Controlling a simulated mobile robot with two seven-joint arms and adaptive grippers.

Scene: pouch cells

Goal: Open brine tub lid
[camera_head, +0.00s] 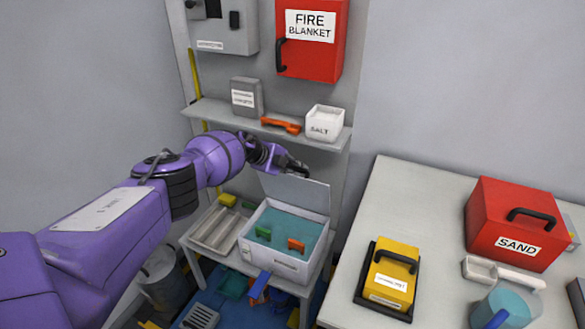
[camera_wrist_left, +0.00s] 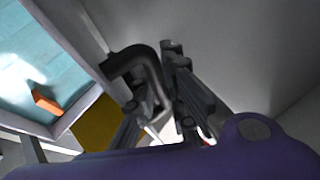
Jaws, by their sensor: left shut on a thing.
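The brine tub (camera_head: 287,264) is a white box on a low stand, with blue-green liquid inside; its rim and liquid also show at the left of the left wrist view (camera_wrist_left: 82,44). Its grey lid (camera_head: 303,192) stands raised at the back of the tub, so the tub is open. My left gripper (camera_head: 301,170) is at the lid's top edge. In the left wrist view the gripper (camera_wrist_left: 172,110) is shut on a dark curved lid handle (camera_wrist_left: 137,62). My right gripper is not in view.
Green and orange clips (camera_head: 296,244) sit in the tub. A shelf above holds a salt box (camera_head: 324,122) and an orange handset (camera_head: 280,125). A white table (camera_head: 420,190) at right bears a yellow case (camera_head: 387,276) and a red sand box (camera_head: 512,222).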

